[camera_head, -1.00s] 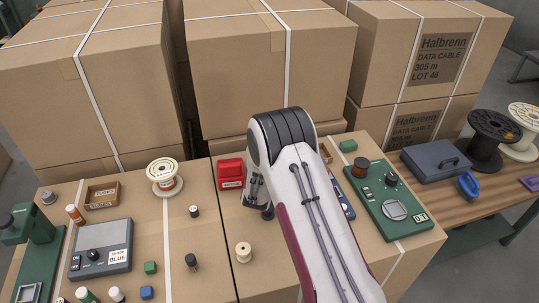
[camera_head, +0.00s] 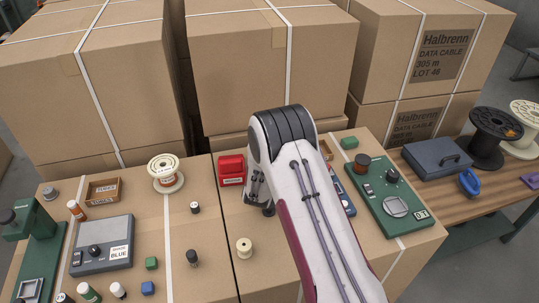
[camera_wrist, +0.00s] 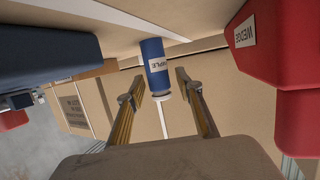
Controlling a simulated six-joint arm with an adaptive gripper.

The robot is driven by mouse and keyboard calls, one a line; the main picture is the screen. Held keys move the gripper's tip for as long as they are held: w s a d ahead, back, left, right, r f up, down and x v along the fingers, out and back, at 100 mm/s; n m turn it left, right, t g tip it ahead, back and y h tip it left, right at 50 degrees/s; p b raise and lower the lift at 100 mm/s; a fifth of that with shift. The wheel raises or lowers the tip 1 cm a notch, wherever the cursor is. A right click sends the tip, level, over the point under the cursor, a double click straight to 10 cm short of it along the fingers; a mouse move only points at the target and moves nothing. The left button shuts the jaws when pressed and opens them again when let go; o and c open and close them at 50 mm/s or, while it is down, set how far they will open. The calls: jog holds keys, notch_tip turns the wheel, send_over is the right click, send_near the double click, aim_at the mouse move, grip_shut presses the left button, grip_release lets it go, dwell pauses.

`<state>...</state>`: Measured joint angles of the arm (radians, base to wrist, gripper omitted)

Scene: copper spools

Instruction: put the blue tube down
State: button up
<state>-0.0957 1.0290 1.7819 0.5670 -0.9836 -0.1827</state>
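The blue tube (camera_wrist: 154,64) has a white label, partly readable as "…MPLE", and a pale end. In the wrist view, its far end appears to meet the cardboard surface, which lies toward the top of the picture. My gripper (camera_wrist: 160,78) has its two fingers apart, one on each side of the tube's near end. A gap shows between the tube and the right finger; the left finger is close, and I cannot tell if it touches. In the head view, my arm hides the tube and the fingertips.
A red block (camera_head: 231,170) labelled "WEDGE" also shows close on the right in the wrist view (camera_wrist: 285,60). A blue device (camera_head: 347,203) is partly behind my arm, beside a green board (camera_head: 388,197).

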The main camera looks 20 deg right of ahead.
jog(key=shift+s+r, duration=0.1)
jog(key=shift+r, duration=0.05)
jog(key=shift+v, duration=5.9)
jog(key=shift+a, duration=0.1)
jog(key=s+a+r+n+g+y, duration=0.1)
jog(key=s+a+r+g+y, duration=0.15)
jog(key=s+r, duration=0.45)
jog(key=s+a+r+n+g+y, duration=0.1)
jog(key=s+a+r+y, duration=0.25)
jog(key=r, duration=0.85)
jog(key=s+d+r+n+g, duration=0.1)
jog(key=s+d+r+g, duration=0.1)
jog(key=s, duration=1.3)
jog(key=s+d+r+n+g, duration=0.1)
jog(key=s+d+r+g, duration=0.1)
jog(key=s, duration=1.3)
jog(key=shift+d+r+h, duration=0.2)
jog(key=shift+d+h, duration=0.1)
jog(key=shift+d, duration=0.45)
